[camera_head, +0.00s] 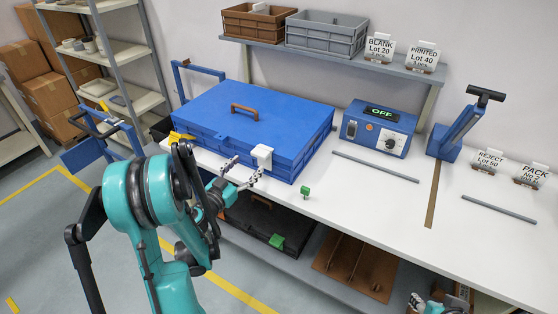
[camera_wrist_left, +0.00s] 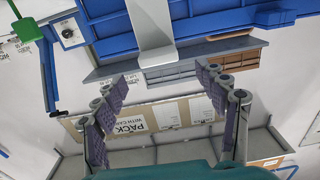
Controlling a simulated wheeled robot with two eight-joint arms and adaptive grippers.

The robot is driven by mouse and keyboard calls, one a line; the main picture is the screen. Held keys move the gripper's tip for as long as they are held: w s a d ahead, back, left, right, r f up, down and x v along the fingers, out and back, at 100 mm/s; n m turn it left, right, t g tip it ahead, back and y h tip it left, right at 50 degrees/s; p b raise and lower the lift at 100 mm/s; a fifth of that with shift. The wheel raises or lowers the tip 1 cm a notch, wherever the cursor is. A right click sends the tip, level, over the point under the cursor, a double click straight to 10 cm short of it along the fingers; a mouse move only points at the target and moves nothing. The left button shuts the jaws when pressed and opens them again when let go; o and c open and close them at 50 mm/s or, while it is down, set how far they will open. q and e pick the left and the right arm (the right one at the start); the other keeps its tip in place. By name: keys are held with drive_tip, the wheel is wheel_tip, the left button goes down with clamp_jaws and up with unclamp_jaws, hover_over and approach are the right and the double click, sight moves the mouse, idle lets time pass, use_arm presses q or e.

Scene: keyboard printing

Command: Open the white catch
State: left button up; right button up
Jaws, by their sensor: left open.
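The white catch (camera_head: 262,157) is on the front face of the closed blue case (camera_head: 215,112), which has a brown handle on its lid. My left gripper (camera_head: 248,167) is open just in front of the catch, its fingers pointing toward it. In the left wrist view the white catch (camera_wrist_left: 151,32) shows at the top, between and beyond the two spread fingers (camera_wrist_left: 165,88). No contact is visible. A teal and white part of my right arm shows at the bottom right edge of the head view; its jaws cannot be made out.
A blue control box (camera_head: 379,128) reading OFF and a blue lever press (camera_head: 460,130) stand farther right. A dark case (camera_head: 262,222) lies on the shelf below.

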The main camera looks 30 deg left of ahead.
sight(257, 157)
use_arm(q)
drive_tip(key=shift+w+d+f, duration=0.15)
drive_tip(key=shift+w+f, duration=0.05)
drive_tip(key=shift+w, duration=0.1)
drive_tip(key=w, duration=0.7)
drive_tip(key=shift+w+d, duration=0.1)
drive_tip(key=shift+d, duration=0.1)
drive_tip(key=c, duration=1.7)
clamp_jaws()
